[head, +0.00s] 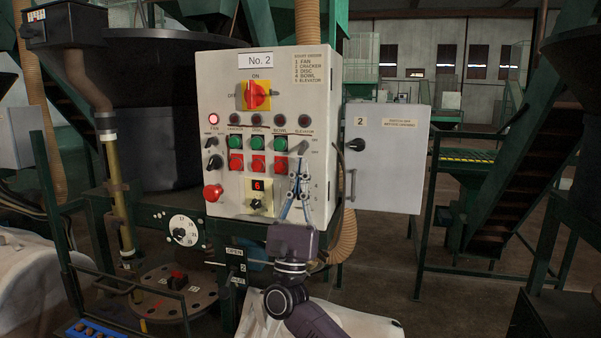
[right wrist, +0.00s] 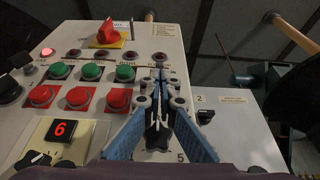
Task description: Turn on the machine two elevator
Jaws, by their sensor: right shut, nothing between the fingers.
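The "No. 2" control panel (head: 262,60) fills the middle of the head view. Its ELEVATOR column is at the right, with a dark red lamp (head: 304,120) and a grey switch lever (head: 303,147) below it. My right gripper (head: 299,166) is shut and empty, its blue fingers pointing up just below that lever. In the right wrist view the closed fingertips (right wrist: 159,78) cover most of the elevator switch area. I cannot tell whether they touch the lever. A dark knob (right wrist: 157,136) shows between the fingers. My left gripper is not in view.
The FAN lamp (head: 213,119) glows red; the other lamps look dark. Green buttons (head: 257,143) and red buttons (head: 257,163) sit left of my gripper. The red main switch (head: 256,95) is above.

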